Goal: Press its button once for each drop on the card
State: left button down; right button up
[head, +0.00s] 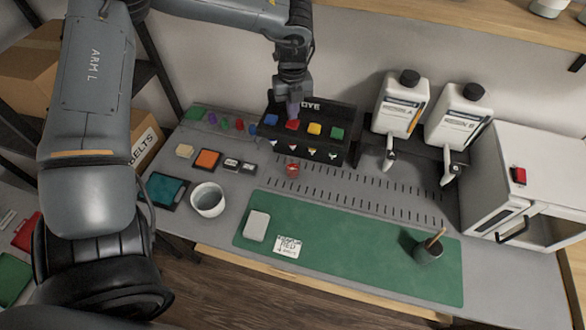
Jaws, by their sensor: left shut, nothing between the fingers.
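A black dispenser (345,115) stands at the back of the bench with blue (270,119), red (292,125), yellow (314,128) and green (337,133) buttons on its top. My left gripper (293,112) is shut and empty, pointing down at the red button, close above or touching it; I cannot tell which. A small clear cup (292,170) with red in it stands in front of the dispenser. A white card (287,246) lies on the green mat (345,265); its writing seems to include "RED", and its small marks are too fine to count. My right gripper is not in view.
Two white bottles (401,103) with black caps stand right of the dispenser, near a white cabinet (518,185). The mat's middle is clear.

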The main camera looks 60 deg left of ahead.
pick_arm(q)
notch_tip(320, 180, up, 6)
jog(key=p, duration=0.3)
jog(key=shift+f, duration=0.25)
dwell(0.3)
